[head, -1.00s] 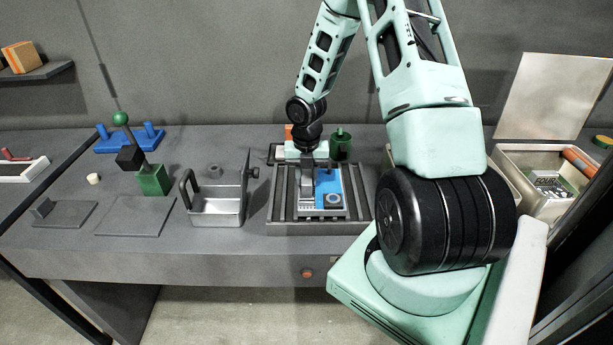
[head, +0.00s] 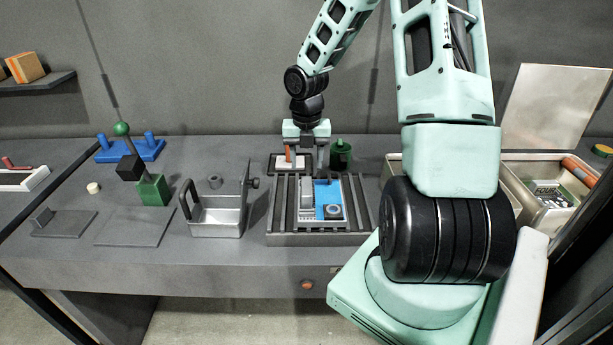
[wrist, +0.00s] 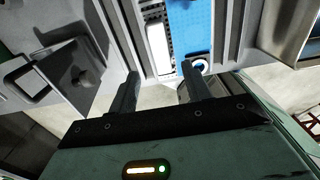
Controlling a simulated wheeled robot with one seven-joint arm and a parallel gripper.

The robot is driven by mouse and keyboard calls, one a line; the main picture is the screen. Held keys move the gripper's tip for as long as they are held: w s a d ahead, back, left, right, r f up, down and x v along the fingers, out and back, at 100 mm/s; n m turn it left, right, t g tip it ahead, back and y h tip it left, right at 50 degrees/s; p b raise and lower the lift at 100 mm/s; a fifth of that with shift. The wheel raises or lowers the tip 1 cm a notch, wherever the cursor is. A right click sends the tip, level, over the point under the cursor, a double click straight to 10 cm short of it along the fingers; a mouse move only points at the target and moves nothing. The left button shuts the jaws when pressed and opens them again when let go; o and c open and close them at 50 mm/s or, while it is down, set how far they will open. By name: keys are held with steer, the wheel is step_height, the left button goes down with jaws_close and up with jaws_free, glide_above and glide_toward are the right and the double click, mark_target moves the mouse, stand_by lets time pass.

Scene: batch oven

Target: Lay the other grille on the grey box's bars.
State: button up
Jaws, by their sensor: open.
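The grey box with bars (head: 365,220) stands at the middle front of the bench in the head view. A blue board (head: 322,192) with grey parts and a round ring lies in a pale frame on its bars; the blue board (wrist: 188,28) also shows at the top of the wrist view. I cannot pick out a separate grille with certainty. My gripper (head: 306,158) is open and empty just behind the barred box, above the bench. In the wrist view the gripper's two fingers (wrist: 160,88) stand apart, near the board's frame edge.
A pale open box (head: 480,165) at the right holds a green board and an orange bar. An orange upright on a white pad and a green canister (head: 341,152) stand close to my gripper. A metal tin (head: 216,218) stands left; bare plate (head: 133,227) beyond.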

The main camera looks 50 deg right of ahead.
steer(key=s+a+r+m, duration=0.2)
steer(key=a+r+m, duration=0.2)
steer(key=a, duration=0.8)
steer(key=s+a+r+m, duration=0.1)
steer(key=a+r+m, duration=0.3)
steer(key=a, duration=0.8)
steer(key=s+a+r+m, duration=0.2)
steer(key=s+a+m, duration=0.8)
steer(key=s+a, duration=0.4)
steer(key=shift+s+a+r+y, duration=0.15)
steer(key=shift+s+r+y, duration=0.15)
steer(key=shift+s, duration=0.85)
steer(key=shift+f, duration=0.15)
step_height(320, 180, down, 9)
steer(key=b, duration=0.9)
